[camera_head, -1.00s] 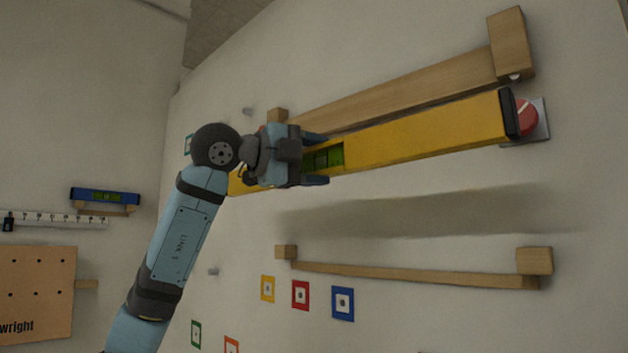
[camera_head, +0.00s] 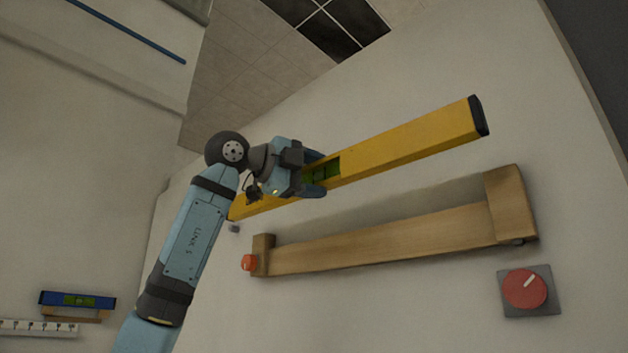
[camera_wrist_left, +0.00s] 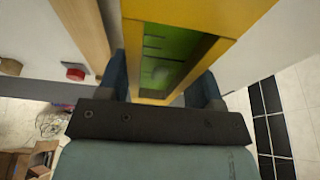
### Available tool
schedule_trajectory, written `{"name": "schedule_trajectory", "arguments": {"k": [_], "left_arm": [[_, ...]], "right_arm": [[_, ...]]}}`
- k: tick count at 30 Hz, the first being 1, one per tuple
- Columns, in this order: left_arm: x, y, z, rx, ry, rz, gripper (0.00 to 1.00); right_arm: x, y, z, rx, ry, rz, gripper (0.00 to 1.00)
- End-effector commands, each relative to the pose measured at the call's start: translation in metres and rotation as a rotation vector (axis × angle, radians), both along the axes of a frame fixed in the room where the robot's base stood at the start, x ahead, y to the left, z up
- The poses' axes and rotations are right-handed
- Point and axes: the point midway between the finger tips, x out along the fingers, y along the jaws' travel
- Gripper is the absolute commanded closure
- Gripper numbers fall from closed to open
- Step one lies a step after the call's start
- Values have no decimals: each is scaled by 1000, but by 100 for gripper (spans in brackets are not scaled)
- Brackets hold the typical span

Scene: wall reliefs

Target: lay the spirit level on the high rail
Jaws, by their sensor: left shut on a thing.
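The yellow spirit level (camera_head: 410,139) with a dark end cap and a green vial window is in my left gripper (camera_head: 318,174). It slopes up to the right in the head view and appears above the high rail (camera_head: 385,238), apart from it. The rail is a wooden ledge on the wall with a block at each end; its top side partly shows. In the left wrist view the level (camera_wrist_left: 205,14) runs between my fingers (camera_wrist_left: 160,88), with its green window at the grip. The rail (camera_wrist_left: 82,22) shows to its left. My right gripper is not in view.
A red dial (camera_head: 525,289) on a grey plate is below the rail's right end. An orange-red knob (camera_head: 248,262) sits at its left end. A small blue level (camera_head: 77,299) rests on a bracket at lower left. The wall above the yellow level is clear.

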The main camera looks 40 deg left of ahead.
Motion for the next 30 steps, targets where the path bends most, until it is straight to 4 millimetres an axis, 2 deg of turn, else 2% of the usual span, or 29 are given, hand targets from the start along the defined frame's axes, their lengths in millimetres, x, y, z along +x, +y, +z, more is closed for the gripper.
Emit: {"name": "schedule_trajectory", "arguments": {"k": [5, 10, 30], "left_arm": [[-1, 0, 0, -1, -3, 0, 64], [6, -1, 2, -1, -2, -1, 64], [58, -5, 2, -1, -1, -1, 64]], "right_arm": [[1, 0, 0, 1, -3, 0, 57], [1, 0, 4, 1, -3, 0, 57], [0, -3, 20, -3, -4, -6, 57]]}}
